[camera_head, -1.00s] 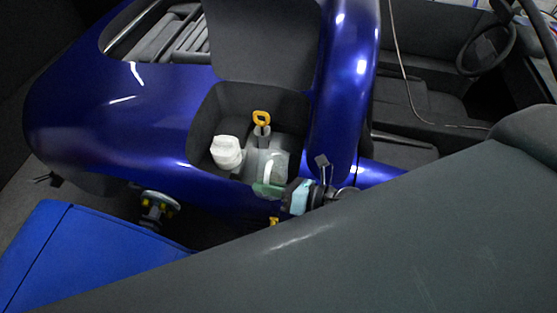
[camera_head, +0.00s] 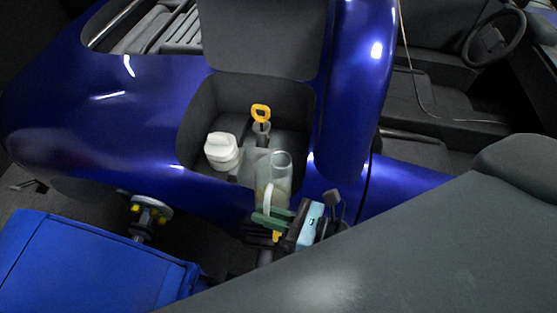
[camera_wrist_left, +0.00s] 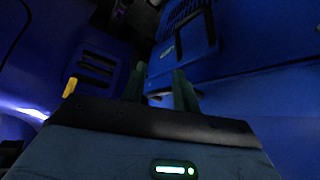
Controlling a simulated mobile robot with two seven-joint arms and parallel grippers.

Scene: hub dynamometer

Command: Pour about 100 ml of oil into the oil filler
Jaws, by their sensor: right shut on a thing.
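A clear jug (camera_head: 279,178) with a cream handle (camera_head: 268,197) stands nearly upright at the front edge of the car's open compartment. My right gripper (camera_head: 268,219), with green fingers, is shut on the jug's handle side. A faint yellowish tint shows low in the jug; its oil level is hard to read. I cannot tell which part is the oil filler. In the left wrist view, my left gripper (camera_wrist_left: 160,88) has its green fingers apart, with nothing between them.
The blue car body (camera_head: 90,110) surrounds the compartment, with a raised dark lid (camera_head: 262,38) behind it. A blue box-like unit (camera_head: 85,262) stands at lower left.

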